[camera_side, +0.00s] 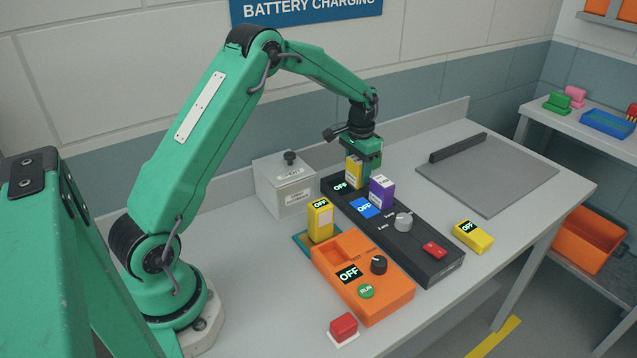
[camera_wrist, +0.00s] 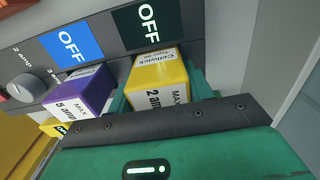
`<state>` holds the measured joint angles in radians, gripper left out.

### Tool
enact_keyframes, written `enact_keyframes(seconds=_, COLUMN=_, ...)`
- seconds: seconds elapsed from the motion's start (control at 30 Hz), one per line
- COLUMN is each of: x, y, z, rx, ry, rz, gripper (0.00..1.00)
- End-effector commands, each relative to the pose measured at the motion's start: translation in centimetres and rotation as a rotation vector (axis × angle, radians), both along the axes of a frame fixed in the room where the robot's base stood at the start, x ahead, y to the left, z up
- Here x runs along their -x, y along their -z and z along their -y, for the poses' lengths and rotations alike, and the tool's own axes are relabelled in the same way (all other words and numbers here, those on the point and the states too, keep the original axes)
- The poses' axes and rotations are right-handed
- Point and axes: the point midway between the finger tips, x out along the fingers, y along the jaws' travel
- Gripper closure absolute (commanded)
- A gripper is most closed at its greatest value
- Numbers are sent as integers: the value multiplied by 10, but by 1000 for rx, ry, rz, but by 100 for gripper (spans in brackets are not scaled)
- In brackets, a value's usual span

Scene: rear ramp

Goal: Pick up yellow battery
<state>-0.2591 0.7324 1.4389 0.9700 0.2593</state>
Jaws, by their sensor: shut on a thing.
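A yellow battery (camera_side: 354,172) stands upright at the far end of the black charger (camera_side: 430,262), beside a dark OFF display. My gripper (camera_side: 362,160) is above it, shut on it. In the wrist view the same yellow battery (camera_wrist: 158,82), labelled 2 amp, sits between the green fingers. I cannot tell whether its base is in a slot. A purple battery (camera_side: 382,192), labelled 5 amp in the wrist view (camera_wrist: 84,96), stands close beside it. Another yellow battery (camera_side: 320,220) stands on a teal mat, and a yellow one marked OFF (camera_side: 473,237) lies right of the charger.
An orange device (camera_side: 372,300) with a dial and green RUN button is in front of the charger. A grey box (camera_side: 284,188) stands left of the charger. A red button (camera_side: 343,327) is near the front. A grey plate (camera_side: 490,175) with a dark bar lies at the right.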

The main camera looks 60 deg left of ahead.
Motion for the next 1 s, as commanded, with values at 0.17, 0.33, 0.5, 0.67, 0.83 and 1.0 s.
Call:
enact_keyframes(seconds=0.17, x=-1, y=-21, z=0, rx=-1, ry=0, rz=5, gripper=83)
enact_keyframes(seconds=0.33, x=-1, y=-47, z=0, rx=-2, ry=0, rz=6, gripper=83)
enact_keyframes(seconds=0.5, x=-1, y=-72, z=0, rx=-1, ry=0, rz=5, gripper=83)
enact_keyframes(seconds=0.67, x=-1, y=-88, z=0, rx=-1, ry=0, rz=4, gripper=83)
enact_keyframes(seconds=0.83, x=0, y=-94, z=0, rx=-1, ry=0, rz=2, gripper=83)
enact_keyframes(seconds=1.0, x=0, y=-95, z=0, rx=0, ry=0, rz=2, gripper=83)
